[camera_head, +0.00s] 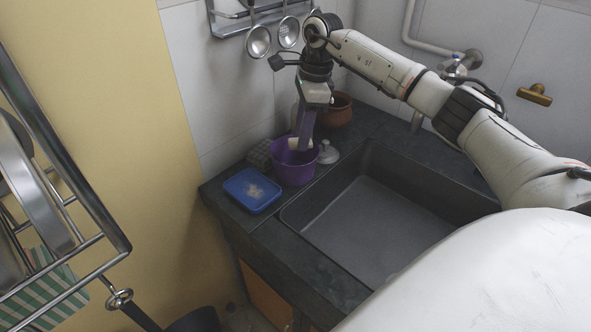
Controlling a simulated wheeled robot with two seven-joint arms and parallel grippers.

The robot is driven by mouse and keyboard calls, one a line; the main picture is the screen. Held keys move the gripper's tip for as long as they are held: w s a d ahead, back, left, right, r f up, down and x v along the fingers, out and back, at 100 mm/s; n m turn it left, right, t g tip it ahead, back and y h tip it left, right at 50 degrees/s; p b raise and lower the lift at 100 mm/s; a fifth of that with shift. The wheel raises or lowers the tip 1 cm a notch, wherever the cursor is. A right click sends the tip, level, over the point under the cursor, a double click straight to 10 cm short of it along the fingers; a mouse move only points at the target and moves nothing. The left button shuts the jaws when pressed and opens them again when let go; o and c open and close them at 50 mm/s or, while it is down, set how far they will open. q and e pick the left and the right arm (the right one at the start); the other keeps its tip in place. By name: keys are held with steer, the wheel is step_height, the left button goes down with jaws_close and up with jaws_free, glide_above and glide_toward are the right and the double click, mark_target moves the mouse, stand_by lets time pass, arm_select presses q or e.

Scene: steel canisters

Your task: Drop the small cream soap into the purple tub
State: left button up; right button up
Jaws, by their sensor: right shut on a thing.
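The purple tub (294,172) stands on the dark counter in the corner left of the sink. My right gripper (300,143) points down over the tub, with its fingertips at about the height of the tub's rim. It is shut on the small cream soap (293,143), which shows as a pale piece at the fingertips. I cannot tell whether the soap is just above the rim or inside it. My left gripper is out of view.
A blue tray (252,190) lies left of the tub. A grey lid-like object (328,153) and a brown pot (338,108) stand right of and behind it. The dark sink (375,225) is empty. Ladles (259,41) hang above.

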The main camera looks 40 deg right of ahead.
steer(key=o, duration=1.1)
steer(key=shift+r, duration=0.1)
step_height(320, 180, up, 10)
steer(key=d, duration=0.1)
steer(key=shift+s+d, duration=0.15)
steer(key=shift+s, duration=0.25)
